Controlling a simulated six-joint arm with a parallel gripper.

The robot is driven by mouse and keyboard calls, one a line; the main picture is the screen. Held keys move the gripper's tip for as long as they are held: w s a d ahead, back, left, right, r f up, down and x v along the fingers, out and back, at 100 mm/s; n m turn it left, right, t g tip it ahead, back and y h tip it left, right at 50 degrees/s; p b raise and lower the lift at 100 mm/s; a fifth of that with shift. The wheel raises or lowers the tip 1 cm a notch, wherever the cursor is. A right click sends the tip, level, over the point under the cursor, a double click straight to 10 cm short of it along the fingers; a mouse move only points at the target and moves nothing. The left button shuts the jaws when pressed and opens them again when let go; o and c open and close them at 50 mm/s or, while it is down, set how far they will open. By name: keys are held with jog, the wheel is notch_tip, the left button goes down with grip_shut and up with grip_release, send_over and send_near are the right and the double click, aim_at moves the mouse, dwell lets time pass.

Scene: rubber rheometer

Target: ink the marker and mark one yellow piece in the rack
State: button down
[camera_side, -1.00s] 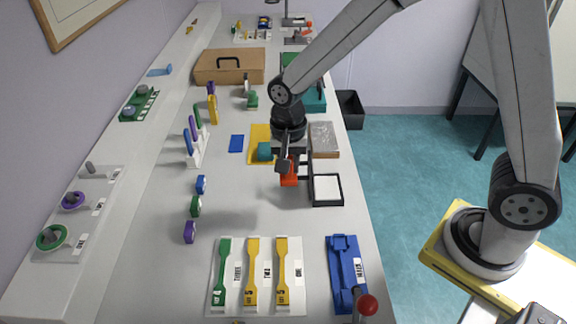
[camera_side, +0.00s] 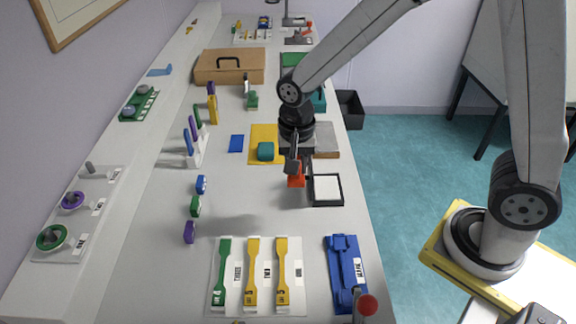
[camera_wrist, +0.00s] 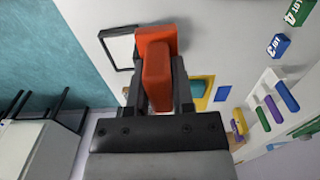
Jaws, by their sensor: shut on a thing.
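My gripper (camera_side: 296,168) is shut on an orange-red block-shaped marker (camera_side: 297,180), held above the table just left of the ink pad. The marker also shows between the fingers in the wrist view (camera_wrist: 157,78). The ink pad (camera_side: 327,188) is a white square in a black frame; part of it shows in the wrist view (camera_wrist: 121,48). The rack (camera_side: 214,275) lies flat at the front with one green piece (camera_side: 223,272) and two yellow pieces, one in the middle (camera_side: 252,272) and one at the right (camera_side: 282,272). The marker's inking face is hidden.
A blue fixture (camera_side: 345,272) lies right of the rack, near a red-knobbed lever (camera_side: 367,305). Blue, green and purple blocks (camera_side: 195,206) stand to the left. A yellow mat with a teal block (camera_side: 265,151) lies behind my gripper. Table between pad and rack is clear.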

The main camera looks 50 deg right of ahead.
aim_at(297, 157)
jog(key=c, duration=1.2)
grip_release()
grip_shut()
notch_tip(297, 157, up, 12)
jog(key=shift+d+f, duration=0.1)
jog(key=s+d+f+m, duration=0.1)
jog(key=d+f+m, duration=0.8)
jog(key=f, duration=0.6)
jog(key=d, duration=0.2)
jog(key=shift+s+d+f, duration=0.3)
jog(key=shift+d+f, duration=0.05)
jog(key=shift+f, duration=0.05)
jog(key=shift+f, duration=0.15)
jog(key=shift+f, duration=2.8)
